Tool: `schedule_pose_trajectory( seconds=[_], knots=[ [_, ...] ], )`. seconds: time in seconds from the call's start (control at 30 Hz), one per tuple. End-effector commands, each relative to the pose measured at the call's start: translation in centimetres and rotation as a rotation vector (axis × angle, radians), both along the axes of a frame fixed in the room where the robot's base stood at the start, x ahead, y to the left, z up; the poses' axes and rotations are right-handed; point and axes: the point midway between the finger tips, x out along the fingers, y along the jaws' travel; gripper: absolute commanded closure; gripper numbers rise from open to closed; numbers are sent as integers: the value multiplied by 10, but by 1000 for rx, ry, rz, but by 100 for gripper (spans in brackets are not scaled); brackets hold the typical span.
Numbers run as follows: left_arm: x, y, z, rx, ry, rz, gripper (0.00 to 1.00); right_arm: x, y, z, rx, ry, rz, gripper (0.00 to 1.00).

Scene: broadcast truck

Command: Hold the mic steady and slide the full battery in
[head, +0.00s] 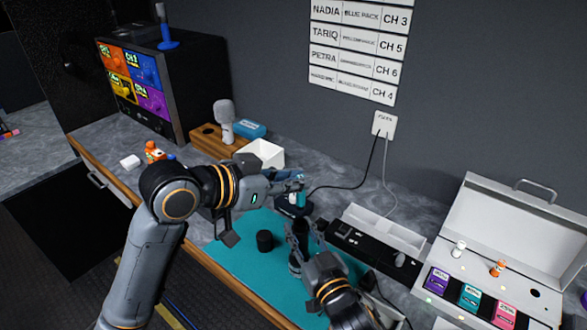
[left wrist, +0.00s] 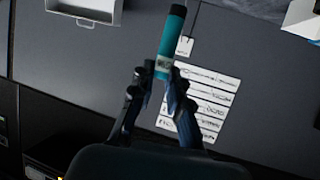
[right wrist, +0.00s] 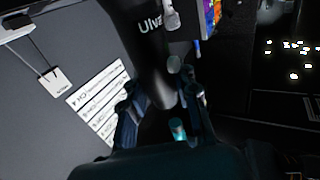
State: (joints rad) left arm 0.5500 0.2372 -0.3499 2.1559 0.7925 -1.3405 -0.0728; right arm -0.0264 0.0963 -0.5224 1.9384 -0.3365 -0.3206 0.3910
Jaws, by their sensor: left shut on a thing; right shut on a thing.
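My left gripper (head: 295,184) is shut on a teal battery with a black end; the battery (left wrist: 170,45) stands out beyond the fingers in the left wrist view (left wrist: 156,78). My right gripper (head: 302,232) is shut on a dark microphone body with pale lettering, which shows between the fingers in the right wrist view (right wrist: 150,55). The two grippers are close together above the teal mat (head: 235,254), left one higher. In the head view the fingers hide much of both held things, and I cannot tell whether battery and microphone touch.
A short black cylinder (head: 265,241) stands on the mat. Behind are a white open box (head: 264,152) and a wooden stand (head: 207,142) with a grey microphone (head: 226,120). A black charger unit (head: 372,248) and an open white case (head: 500,240) are at right. The mat's left part is clear.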

Motion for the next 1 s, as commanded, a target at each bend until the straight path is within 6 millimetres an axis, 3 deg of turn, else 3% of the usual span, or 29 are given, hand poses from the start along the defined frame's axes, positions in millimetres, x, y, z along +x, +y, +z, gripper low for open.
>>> schedule_pose_trajectory(
  seconds=[0.4,1.0],
  knots=[
    [0,0,-30,0,1,0,100,0,0,-1,-1,2,0,100],
    [0,0,-32,0,0,0,100,0,0,-1,-1,2,0,100]
  ],
)
